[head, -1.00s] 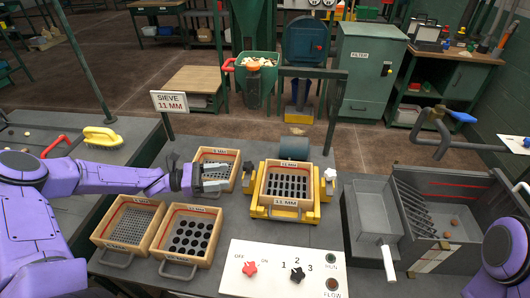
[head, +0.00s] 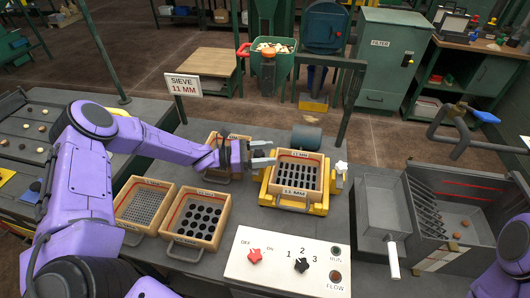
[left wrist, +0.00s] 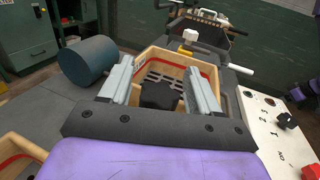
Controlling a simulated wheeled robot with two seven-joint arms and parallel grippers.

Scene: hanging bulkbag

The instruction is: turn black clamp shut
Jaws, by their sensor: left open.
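My left gripper (head: 263,152) is open at the left side of the yellow sieve shaker (head: 262,202). In the left wrist view the black clamp (left wrist: 160,95) shows as a dark block between the two grey fingers, with gaps at its sides. In the head view the gripper hides most of the clamp. The 11 mm sieve (head: 300,192), a wooden frame with a slotted plate, sits in the shaker. A white clamp (head: 341,168) stands at the shaker's right side; it also shows in the left wrist view (left wrist: 190,35). My right gripper is out of view.
A sign (head: 185,85) reads "SIEVE 11 MM". Other sieves (head: 197,212) lie to the left, one partly under my left arm. A control panel (head: 285,268) with red and black knobs is in front. A grey tray (head: 378,210) stands right. A dark cylinder (head: 306,137) is behind the shaker.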

